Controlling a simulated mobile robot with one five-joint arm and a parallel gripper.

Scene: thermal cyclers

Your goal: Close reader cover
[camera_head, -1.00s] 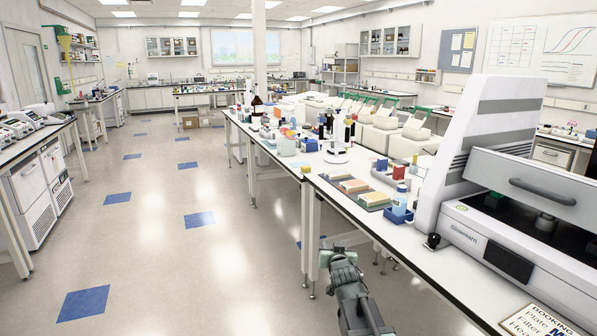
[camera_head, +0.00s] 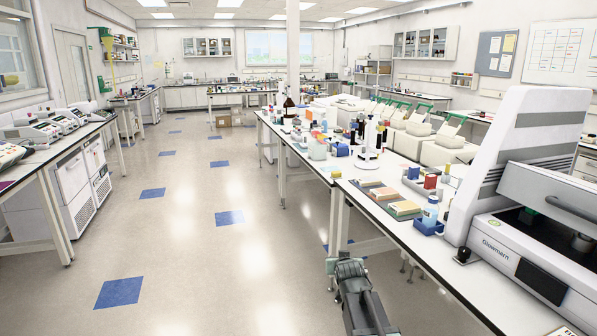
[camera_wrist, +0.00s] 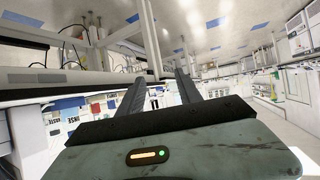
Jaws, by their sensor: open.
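The reader (camera_head: 512,262), white and grey and marked "Glowmarn", stands on the bench at the right edge of the head view, partly cut off. Its grey cover (camera_head: 556,205) with a dark bar handle (camera_head: 572,209) is raised, and the dark inside shows beneath it. My gripper (camera_head: 342,264) is low in front of the bench, left of the reader and apart from it. In the wrist view its two dark fingers (camera_wrist: 160,85) stand apart with nothing between them. The reader cannot be made out in the wrist view.
The long bench (camera_head: 378,212) carries coloured plates (camera_head: 385,194), a blue-capped bottle (camera_head: 431,212) and a small dark knob-like item (camera_head: 463,256) beside the reader. White cabinets (camera_head: 72,184) stand under the left bench. The floor aisle (camera_head: 185,240) between the benches is clear.

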